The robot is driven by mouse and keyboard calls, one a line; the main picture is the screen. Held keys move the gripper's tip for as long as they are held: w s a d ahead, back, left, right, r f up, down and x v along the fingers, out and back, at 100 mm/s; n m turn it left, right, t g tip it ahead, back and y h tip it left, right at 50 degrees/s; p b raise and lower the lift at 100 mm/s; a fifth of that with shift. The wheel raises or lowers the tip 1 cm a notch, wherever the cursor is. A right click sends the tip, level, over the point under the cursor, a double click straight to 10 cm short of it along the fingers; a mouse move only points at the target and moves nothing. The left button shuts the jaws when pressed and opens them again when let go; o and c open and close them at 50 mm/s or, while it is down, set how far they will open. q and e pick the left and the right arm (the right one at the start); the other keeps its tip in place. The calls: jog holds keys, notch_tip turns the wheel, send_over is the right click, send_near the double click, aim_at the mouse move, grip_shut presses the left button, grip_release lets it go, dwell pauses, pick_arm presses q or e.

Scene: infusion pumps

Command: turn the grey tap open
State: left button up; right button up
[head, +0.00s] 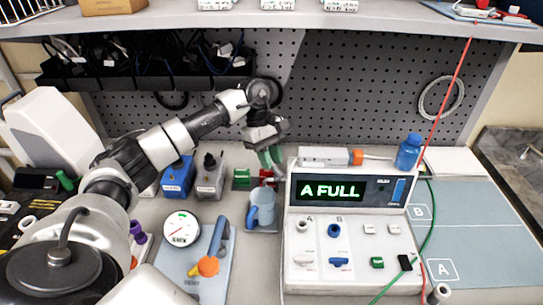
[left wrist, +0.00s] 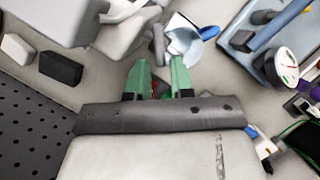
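My left gripper (head: 272,165) reaches in over the bench, pointing down just left of the white pump unit (head: 296,274). Its two green fingers are apart with nothing held between them, as the left wrist view shows (left wrist: 159,64). In that view a short grey tap-like piece (left wrist: 158,45) stands just beyond the fingertips, between the white unit and a light blue jug (left wrist: 185,43). The gripper appears apart from it. In the head view the jug (head: 262,209) stands left of the unit; the grey piece is not clear there. My right gripper is out of view.
The unit's display (head: 328,191) reads "A FULL". A gauge (head: 182,229) and orange-ended lever (head: 208,266) stand left of the jug. Blue (head: 178,178) and grey (head: 210,178) boxes stand behind. A blue bottle (head: 409,151) stands at the unit's back right. A shelf (head: 300,18) overhangs.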

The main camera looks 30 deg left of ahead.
pick_arm(q)
jog(key=shift+s+d+f, duration=0.15)
jog(key=shift+f, duration=0.2)
jog(key=shift+c, duration=0.4)
grip_shut()
